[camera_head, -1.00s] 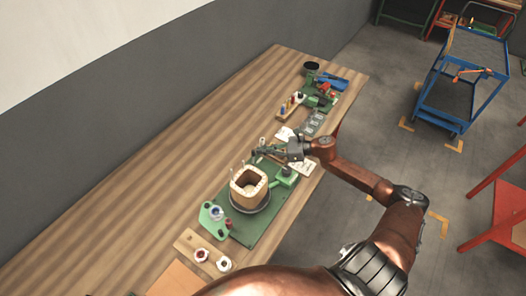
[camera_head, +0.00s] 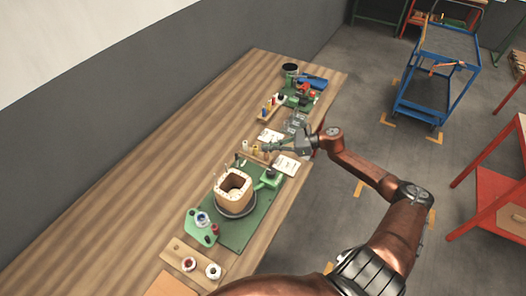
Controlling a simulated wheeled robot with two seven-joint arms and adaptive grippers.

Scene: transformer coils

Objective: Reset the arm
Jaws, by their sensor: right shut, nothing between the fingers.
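My right arm (camera_head: 380,245) comes in from the bottom and bends back over the table's right edge. Its gripper (camera_head: 268,147) points left above the table, just behind the green board (camera_head: 245,235). The gripper is shut with nothing in it. A square tan coil (camera_head: 233,186) stands on a dark round base on the green board, in front of the gripper and apart from it. My left gripper is not in view.
The wooden table (camera_head: 150,170) runs along the grey wall, its left half clear. A second green board with tools, a blue item (camera_head: 314,82) and a black cup (camera_head: 290,70) lie at the back. White papers (camera_head: 291,165) lie near the gripper. A blue cart (camera_head: 438,75) and red workbench (camera_head: 495,195) stand right.

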